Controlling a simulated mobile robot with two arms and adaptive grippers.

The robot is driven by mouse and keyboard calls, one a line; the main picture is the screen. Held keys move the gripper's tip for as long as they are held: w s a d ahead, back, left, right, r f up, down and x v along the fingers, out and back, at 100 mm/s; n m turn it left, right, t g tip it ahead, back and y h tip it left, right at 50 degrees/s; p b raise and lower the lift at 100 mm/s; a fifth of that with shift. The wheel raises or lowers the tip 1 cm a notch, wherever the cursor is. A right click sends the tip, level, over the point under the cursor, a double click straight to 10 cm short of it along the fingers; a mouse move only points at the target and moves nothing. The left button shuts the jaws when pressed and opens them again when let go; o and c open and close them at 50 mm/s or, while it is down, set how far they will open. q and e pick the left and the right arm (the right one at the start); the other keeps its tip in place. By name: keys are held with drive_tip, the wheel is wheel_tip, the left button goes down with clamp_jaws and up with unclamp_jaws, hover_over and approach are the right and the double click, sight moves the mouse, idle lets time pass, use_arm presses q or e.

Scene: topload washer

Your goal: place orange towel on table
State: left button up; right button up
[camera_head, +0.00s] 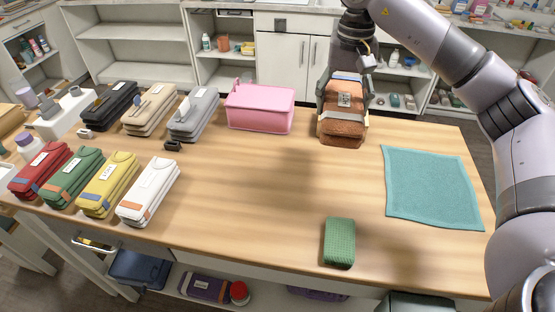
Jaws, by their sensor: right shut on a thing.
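An orange-brown folded towel (343,128) with a pale label band is near the far edge of the wooden table (260,195). My right gripper (343,100) comes down from above and is shut on the towel, with its fingers on either side. I cannot tell whether the towel's underside touches the table or hangs just above it. My left gripper is out of view.
A pink box (260,106) stands left of the towel. A teal cloth (432,187) lies flat at the right, and a green block (339,242) is near the front edge. Several folded towels stand in rows at the left. The table's middle is clear.

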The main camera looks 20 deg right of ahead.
drive_tip(key=shift+a+f, duration=0.1)
drive_tip(key=shift+a, duration=0.05)
wheel_tip(320, 180, down, 15)
drive_tip(key=p, duration=0.3)
drive_tip(key=shift+a+r, duration=0.1)
drive_tip(key=shift+r, duration=0.1)
wheel_tip(320, 180, down, 5)
drive_tip(key=shift+r+p, duration=0.15)
drive_tip(key=shift+p, duration=0.35)
drive_tip(key=shift+f, duration=0.25)
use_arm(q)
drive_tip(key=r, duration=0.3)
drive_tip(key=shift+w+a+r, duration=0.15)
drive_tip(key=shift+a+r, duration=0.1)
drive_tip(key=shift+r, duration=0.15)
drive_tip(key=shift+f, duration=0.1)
